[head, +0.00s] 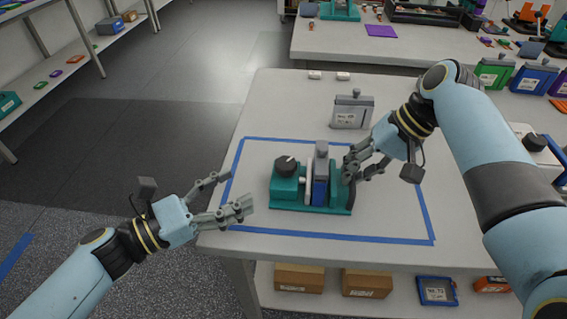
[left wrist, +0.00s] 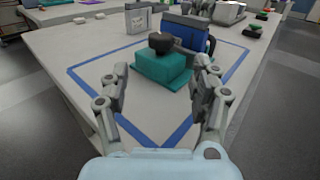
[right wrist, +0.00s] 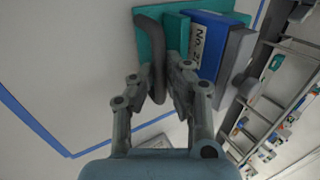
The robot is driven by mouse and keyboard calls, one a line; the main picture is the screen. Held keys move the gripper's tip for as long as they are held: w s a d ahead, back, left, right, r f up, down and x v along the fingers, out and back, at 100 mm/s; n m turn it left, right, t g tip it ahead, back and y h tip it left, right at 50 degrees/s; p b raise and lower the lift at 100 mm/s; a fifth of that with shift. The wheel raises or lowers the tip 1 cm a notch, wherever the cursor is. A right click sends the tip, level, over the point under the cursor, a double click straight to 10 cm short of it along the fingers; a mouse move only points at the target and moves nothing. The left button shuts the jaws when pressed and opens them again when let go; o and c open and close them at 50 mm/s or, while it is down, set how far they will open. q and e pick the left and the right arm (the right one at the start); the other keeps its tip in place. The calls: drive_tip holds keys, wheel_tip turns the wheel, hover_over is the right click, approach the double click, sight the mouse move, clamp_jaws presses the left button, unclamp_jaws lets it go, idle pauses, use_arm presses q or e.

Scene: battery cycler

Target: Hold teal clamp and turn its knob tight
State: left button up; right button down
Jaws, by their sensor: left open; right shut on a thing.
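The teal clamp (head: 285,197) stands inside the blue tape outline on the table. Its black knob (head: 286,163) with a light mark sits on top of its left block; it also shows in the left wrist view (left wrist: 161,43). A blue battery pack (head: 320,188) stands upright in the clamp. My right gripper (head: 352,168) is shut on the dark grey upright handle (right wrist: 150,40) at the clamp's right end. My left gripper (head: 237,190) is open and empty, left of the clamp near the table's left edge, its fingers pointing towards the knob block.
A grey pack (head: 352,112) stands behind the clamp, outside the tape (head: 330,232). Two small white pieces (head: 329,76) lie at the table's back edge. Green and blue packs (head: 533,78) stand at the right. The table between my left gripper and the clamp is clear.

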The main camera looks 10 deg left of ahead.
sight(276, 169)
use_arm(q)
drive_tip(key=x, duration=1.1)
drive_tip(key=shift+w+d, duration=0.2)
drive_tip(key=shift+d, duration=0.05)
drive_tip(key=c, duration=1.2)
